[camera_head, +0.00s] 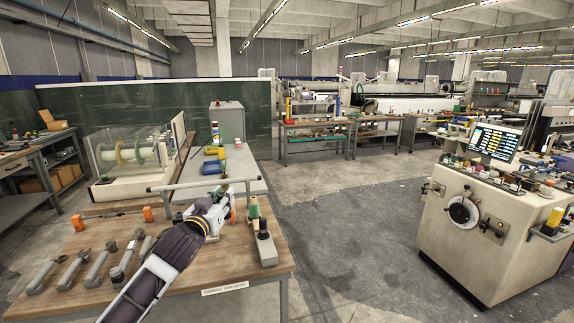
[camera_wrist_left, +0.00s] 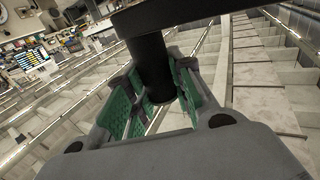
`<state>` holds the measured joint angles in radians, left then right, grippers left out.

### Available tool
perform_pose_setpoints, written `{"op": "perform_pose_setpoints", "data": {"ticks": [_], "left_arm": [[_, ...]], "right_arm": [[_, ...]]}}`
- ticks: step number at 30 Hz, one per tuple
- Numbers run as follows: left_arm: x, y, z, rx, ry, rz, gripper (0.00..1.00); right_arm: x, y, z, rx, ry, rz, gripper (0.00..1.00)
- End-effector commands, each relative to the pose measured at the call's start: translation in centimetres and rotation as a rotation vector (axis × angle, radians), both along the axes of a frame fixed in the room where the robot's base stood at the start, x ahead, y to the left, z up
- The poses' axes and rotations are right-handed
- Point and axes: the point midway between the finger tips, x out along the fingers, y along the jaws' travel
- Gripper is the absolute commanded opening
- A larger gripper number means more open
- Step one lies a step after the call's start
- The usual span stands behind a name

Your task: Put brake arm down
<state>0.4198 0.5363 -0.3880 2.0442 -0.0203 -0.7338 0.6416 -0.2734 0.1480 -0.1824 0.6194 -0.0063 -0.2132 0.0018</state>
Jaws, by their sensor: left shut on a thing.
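My left gripper (camera_head: 222,196) is shut on the brake arm, over the wooden workbench (camera_head: 215,284). In the left wrist view the gripper's green-padded fingers (camera_wrist_left: 155,98) close on a dark round post (camera_wrist_left: 152,62), with a dark flat bar (camera_wrist_left: 190,12) across its top. In the head view a long grey bar (camera_head: 185,186) lies crosswise just above the gripper, apparently the same brake arm. The gripper hides the lower part of it, and I cannot tell whether it touches anything below. My right gripper is not in view.
Several grey tools (camera_head: 100,266) lie on the workbench's left side. A green-topped piece (camera_head: 253,208) and a black-topped grey block (camera_head: 266,247) stand right of the gripper. A clear-sided machine with spools (camera_head: 133,152) stands behind. A control console (camera_head: 490,235) stands far right.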

Motion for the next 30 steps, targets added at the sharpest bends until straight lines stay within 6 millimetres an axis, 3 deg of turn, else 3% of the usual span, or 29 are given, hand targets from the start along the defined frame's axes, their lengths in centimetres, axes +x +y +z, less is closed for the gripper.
{"op": "perform_pose_setpoints", "data": {"ticks": [11,30], "left_arm": [[-2.5,0.1,-0.4,-0.001,-0.001,0.022,0.0],[-6.0,1.6,-6.5,-0.004,0.001,0.089,0.0]], "right_arm": [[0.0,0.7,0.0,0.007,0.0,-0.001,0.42],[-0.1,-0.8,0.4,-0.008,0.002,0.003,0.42]]}}
